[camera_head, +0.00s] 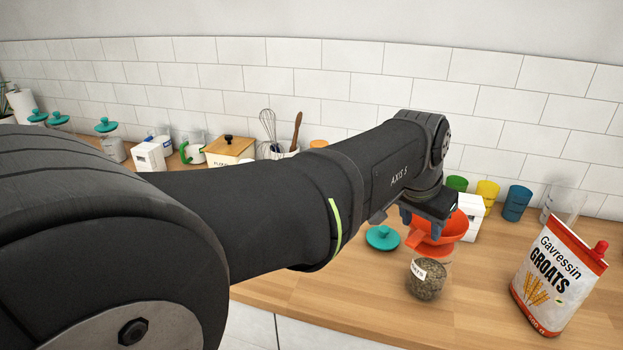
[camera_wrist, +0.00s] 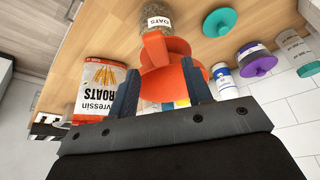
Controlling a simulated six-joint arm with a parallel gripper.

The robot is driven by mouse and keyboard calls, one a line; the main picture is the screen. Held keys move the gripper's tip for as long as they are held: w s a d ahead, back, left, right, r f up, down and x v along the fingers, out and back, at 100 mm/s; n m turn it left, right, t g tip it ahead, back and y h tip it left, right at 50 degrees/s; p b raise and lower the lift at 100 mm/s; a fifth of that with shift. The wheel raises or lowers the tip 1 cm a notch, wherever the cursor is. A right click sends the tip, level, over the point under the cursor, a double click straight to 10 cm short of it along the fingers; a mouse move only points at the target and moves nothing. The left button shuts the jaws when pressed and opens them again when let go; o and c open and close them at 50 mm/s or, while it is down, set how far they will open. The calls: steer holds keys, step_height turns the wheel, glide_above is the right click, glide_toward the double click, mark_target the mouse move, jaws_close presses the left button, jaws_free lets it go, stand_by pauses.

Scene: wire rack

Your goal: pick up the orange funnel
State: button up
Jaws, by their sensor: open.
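The orange funnel (camera_head: 450,232) is at the right of the counter, partly hidden by my gripper (camera_head: 428,218) in the head view. In the wrist view the funnel (camera_wrist: 175,85) shows its wide round flange and a narrower part beside the glass jar. My gripper (camera_wrist: 160,68) is open, with one finger on each side of the funnel. I cannot tell whether the fingers touch it.
A groats bag (camera_head: 557,275) stands at the right. Coloured cups (camera_head: 487,194) stand behind. The front middle counter is clear.

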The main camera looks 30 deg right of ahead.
mark_target(420, 233)
steer(key=x, duration=0.6)
steer(key=shift+w+f, duration=0.1)
steer(key=shift+f, duration=0.2)
jaws_close()
